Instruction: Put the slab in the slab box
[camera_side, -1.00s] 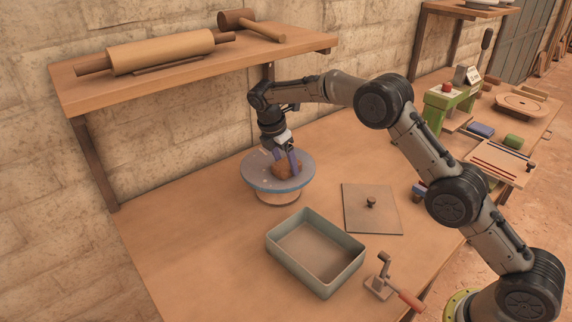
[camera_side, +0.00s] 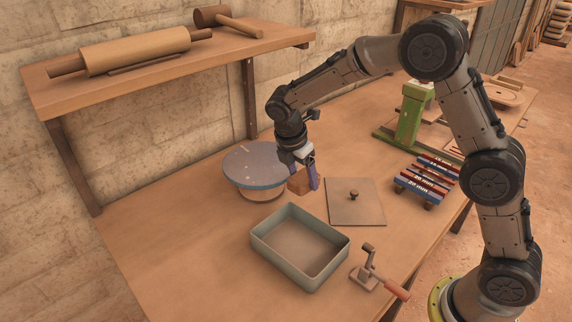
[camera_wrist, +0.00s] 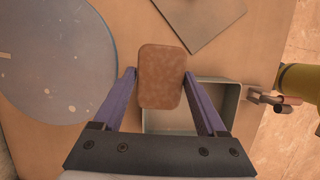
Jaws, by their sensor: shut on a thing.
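The slab (camera_side: 299,184) is a brown block with rounded corners. My gripper (camera_side: 304,180) is shut on it and holds it up, just right of the round turntable (camera_side: 254,165) and behind the box. In the wrist view the slab (camera_wrist: 161,77) sits between the two purple fingers of my gripper (camera_wrist: 160,80). The slab box (camera_side: 345,243) is an open grey-green tray with nothing seen inside. In the wrist view its rim (camera_wrist: 236,98) shows below and right of the slab, partly hidden by the slab and gripper.
A clamp with a red handle (camera_side: 397,291) stands near the front edge. Striped bars (camera_side: 428,182) and a green press (camera_side: 410,117) stand at the right. A shelf (camera_side: 170,69) overhangs at the left.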

